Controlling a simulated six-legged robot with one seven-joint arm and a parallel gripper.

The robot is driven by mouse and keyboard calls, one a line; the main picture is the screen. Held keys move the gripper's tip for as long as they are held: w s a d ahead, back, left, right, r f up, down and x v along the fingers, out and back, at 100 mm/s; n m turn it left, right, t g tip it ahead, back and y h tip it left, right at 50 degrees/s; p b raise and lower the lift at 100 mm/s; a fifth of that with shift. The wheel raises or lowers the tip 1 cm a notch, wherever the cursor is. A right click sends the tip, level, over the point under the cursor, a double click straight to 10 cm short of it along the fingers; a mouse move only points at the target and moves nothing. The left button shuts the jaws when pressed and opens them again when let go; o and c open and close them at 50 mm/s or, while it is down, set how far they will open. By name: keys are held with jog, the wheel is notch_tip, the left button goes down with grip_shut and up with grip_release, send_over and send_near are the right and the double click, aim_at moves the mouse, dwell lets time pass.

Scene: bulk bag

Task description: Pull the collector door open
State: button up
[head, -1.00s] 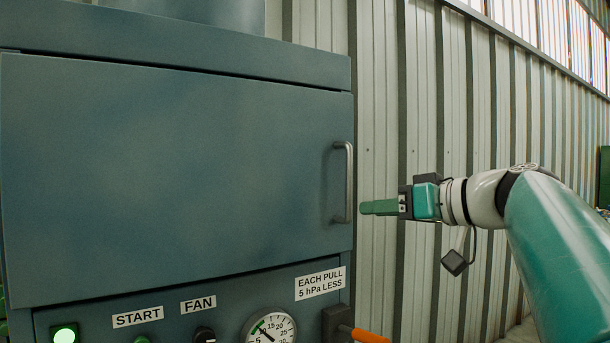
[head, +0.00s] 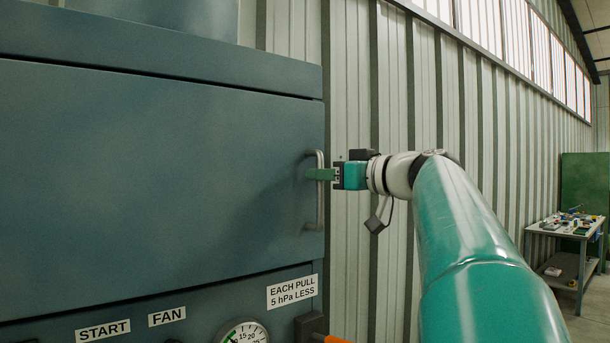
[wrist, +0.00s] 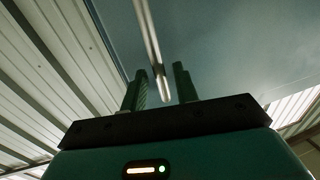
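The collector door (head: 150,180) is a large blue-grey panel that fills the left of the head view and looks shut. Its grey vertical bar handle (head: 320,212) is at the door's right edge. My gripper (head: 318,174) reaches the handle from the right, with its green fingers at the bar's upper half. In the wrist view the handle (wrist: 150,40) runs down between the two fingers of my gripper (wrist: 159,80). The fingers are apart, with a gap showing on both sides of the bar. The door's face (wrist: 230,40) is behind them.
Below the door is a panel with START and FAN labels, a gauge (head: 243,334) and an orange-handled lever (head: 335,340). A corrugated wall (head: 400,100) runs behind my arm. A workbench (head: 565,228) with small items stands far right.

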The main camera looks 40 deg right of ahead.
jog(key=shift+w+a, duration=0.2)
jog(key=shift+w, duration=0.55)
grip_shut()
jog(key=shift+s, duration=0.1)
jog(key=s+a+m+h, duration=0.2)
jog(key=s+a, duration=0.3)
jog(key=s, duration=0.8)
jog(key=s+a+m+h, duration=0.2)
jog(key=s+a+h, duration=0.3)
jog(key=s, duration=0.8)
jog(key=shift+s+a+m, duration=0.2)
jog(key=shift+s+m, duration=0.1)
jog(key=shift+s, duration=0.05)
